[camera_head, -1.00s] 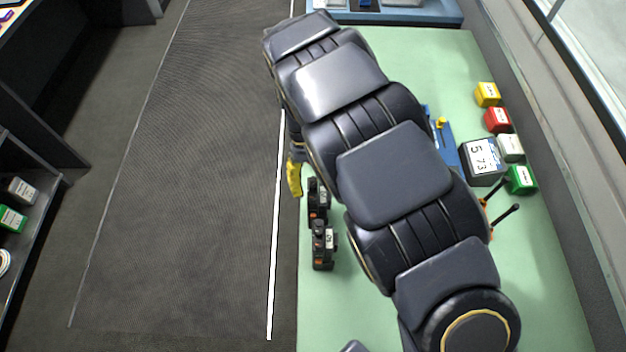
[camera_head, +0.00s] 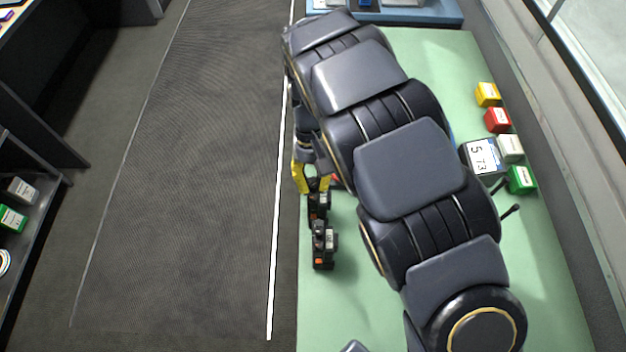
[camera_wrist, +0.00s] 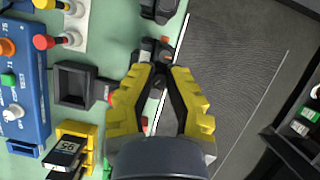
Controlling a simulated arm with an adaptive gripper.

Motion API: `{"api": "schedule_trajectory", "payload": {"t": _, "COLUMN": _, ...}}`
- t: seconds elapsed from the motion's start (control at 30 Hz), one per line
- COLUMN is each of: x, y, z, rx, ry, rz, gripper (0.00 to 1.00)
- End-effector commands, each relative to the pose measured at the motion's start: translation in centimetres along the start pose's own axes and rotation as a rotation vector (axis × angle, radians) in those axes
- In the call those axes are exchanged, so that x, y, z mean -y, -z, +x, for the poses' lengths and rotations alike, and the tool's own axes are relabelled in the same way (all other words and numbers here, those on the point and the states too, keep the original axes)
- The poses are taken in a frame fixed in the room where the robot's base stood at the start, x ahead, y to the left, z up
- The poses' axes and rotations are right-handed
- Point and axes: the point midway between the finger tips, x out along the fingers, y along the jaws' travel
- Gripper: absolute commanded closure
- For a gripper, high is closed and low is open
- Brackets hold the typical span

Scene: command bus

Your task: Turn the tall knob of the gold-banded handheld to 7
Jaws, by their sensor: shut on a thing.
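Two black handhelds stand near the left edge of the green table, a farther one (camera_head: 318,207) and a nearer one (camera_head: 323,248). My gripper (camera_head: 320,185) has yellow fingers and is at the top of the farther handheld. In the wrist view my gripper (camera_wrist: 160,67) has its fingertips drawn together on a small part at the top of the farther handheld (camera_wrist: 153,47), seemingly a knob. The fingertips hide that part, so its setting cannot be read. The nearer handheld (camera_wrist: 160,10) is at the top of the wrist view. No gold band can be made out on either.
A blue panel (camera_wrist: 40,105) with coloured knobs, a black square holder (camera_wrist: 75,85) and a yellow stand (camera_wrist: 75,133) are left in the wrist view. A number display (camera_head: 482,156) and several coloured blocks (camera_head: 497,119) line the table's right side. Dark floor lies left.

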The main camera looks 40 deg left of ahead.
Motion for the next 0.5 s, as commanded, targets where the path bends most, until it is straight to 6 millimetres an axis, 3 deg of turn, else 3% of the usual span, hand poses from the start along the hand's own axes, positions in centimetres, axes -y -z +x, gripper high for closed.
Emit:
{"api": "schedule_trajectory", "payload": {"t": 0.17, "x": -0.07, "y": -0.05, "z": 0.26, "rx": 0.006, "ry": 0.057, "rz": 0.139, "gripper": 1.0}}
{"api": "schedule_trajectory", "payload": {"t": 0.43, "x": -0.03, "y": -0.05, "z": 0.3, "rx": 0.007, "ry": 0.06, "rz": 0.147, "gripper": 1.0}}
{"api": "schedule_trajectory", "payload": {"t": 0.5, "x": -0.03, "y": -0.05, "z": 0.29, "rx": 0.007, "ry": 0.059, "rz": 0.146, "gripper": 0.63}}
